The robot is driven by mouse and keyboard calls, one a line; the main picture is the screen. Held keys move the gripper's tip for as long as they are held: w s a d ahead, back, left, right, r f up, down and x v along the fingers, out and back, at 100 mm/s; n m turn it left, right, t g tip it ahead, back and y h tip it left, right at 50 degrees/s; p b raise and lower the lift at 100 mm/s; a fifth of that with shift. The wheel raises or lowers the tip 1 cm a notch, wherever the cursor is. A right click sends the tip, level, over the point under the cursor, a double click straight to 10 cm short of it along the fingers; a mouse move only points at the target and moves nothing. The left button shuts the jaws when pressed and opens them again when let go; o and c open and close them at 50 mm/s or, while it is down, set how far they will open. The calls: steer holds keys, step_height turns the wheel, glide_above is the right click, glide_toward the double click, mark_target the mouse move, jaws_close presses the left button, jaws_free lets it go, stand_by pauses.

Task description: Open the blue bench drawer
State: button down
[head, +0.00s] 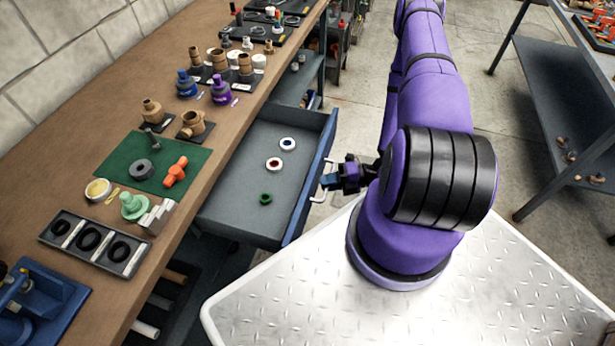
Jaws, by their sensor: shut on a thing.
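The blue bench drawer (236,196) stands pulled out from under the wooden bench, with its grey inside showing. Its blue front (311,182) faces my arm and carries a pale handle (322,183). My gripper (329,181) is at the handle and shut on it; the fingertips are small and partly hidden. In the drawer lie a white ring with a blue centre (287,144), a white ring with a red centre (274,164) and a green ring (265,198).
The wooden bench top (120,80) holds several fittings, a green mat (118,160) and a black tray of rings (60,228). A dark metal table (555,90) stands at the right. Bare concrete floor (500,150) lies between it and my arm.

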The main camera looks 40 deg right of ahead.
steer(key=shift+s+d, duration=0.55)
steer(key=shift+s, duration=0.2)
steer(key=shift+s+d, duration=0.5)
steer(key=shift+s, duration=0.2)
steer(key=c, duration=1.4)
jaws_free()
steer(key=shift+c, duration=0.2)
steer(key=v, duration=1.1)
